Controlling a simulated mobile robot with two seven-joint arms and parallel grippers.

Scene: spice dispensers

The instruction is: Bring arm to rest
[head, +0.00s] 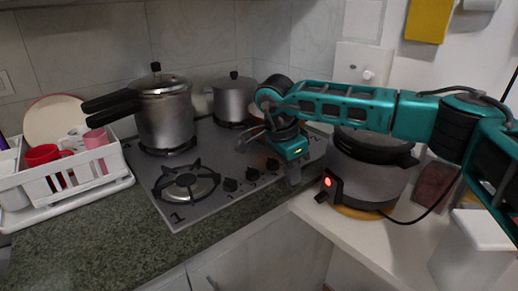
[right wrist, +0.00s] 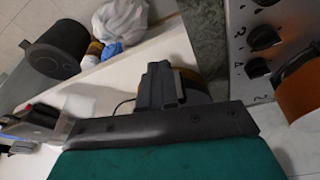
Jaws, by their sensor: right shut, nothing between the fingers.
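My right arm reaches in from the right side of the head view, stretched across above the electric cooker. My right gripper (head: 294,178) points down near the front right corner of the stove, left of the cooker. In the right wrist view its dark fingers (right wrist: 160,85) are together with nothing between them. It holds nothing. My left arm and gripper are not in view.
An electric cooker (head: 365,178) with a red light stands on the white counter, close to my right gripper. A pressure cooker (head: 165,115) and a pot (head: 235,101) stand on the stove (head: 222,205). A dish rack (head: 75,190) is at left. The dark countertop's front is clear.

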